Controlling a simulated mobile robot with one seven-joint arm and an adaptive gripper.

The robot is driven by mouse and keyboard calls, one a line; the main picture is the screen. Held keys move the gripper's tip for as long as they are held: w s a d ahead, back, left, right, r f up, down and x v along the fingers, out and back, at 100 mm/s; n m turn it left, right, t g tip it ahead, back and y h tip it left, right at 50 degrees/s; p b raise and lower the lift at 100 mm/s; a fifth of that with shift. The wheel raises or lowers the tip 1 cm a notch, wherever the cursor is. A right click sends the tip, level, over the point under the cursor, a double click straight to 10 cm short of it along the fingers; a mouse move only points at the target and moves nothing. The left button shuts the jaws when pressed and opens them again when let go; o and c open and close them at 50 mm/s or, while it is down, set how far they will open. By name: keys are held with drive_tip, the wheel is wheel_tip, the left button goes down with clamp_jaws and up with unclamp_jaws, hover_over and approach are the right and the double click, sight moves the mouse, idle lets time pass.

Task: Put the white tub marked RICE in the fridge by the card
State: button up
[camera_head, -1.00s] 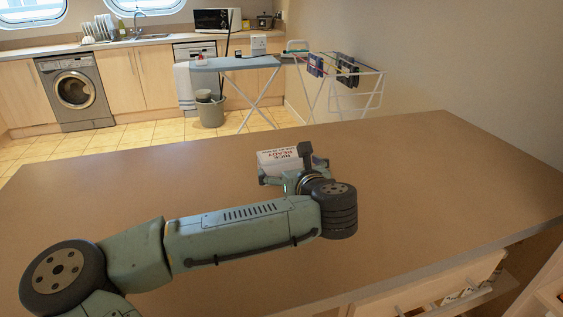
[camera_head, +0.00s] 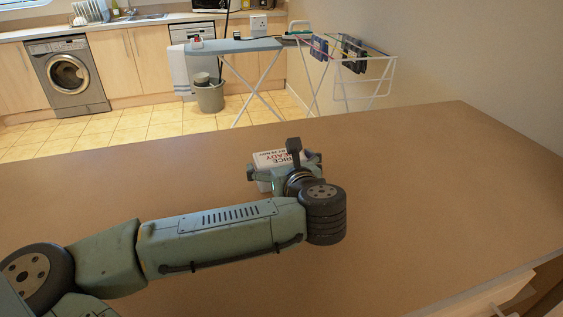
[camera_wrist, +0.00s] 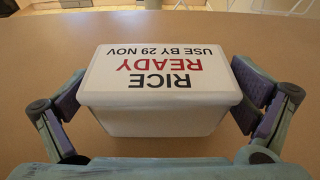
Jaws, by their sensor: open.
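A white tub (camera_head: 270,158) with a lid stands on the brown counter, partly hidden behind my gripper in the head view. In the wrist view the tub (camera_wrist: 158,112) sits upright, its lid reading RICE, READY, USE BY 29 NOV, upside down. My gripper (camera_head: 284,164) is open, with one finger on each side of the tub. No fridge or card is in view.
The brown counter (camera_head: 430,190) is otherwise clear around the tub. Beyond it are an ironing board (camera_head: 235,46), a drying rack (camera_head: 350,60) with clothes, a grey bin (camera_head: 209,97) and a washing machine (camera_head: 68,78). A shelf edge shows at the lower right.

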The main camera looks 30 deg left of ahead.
drive_tip(key=shift+a, duration=0.1)
drive_tip(key=c, duration=1.3)
drive_tip(key=shift+w+r, duration=0.1)
drive_tip(key=shift+r, duration=0.05)
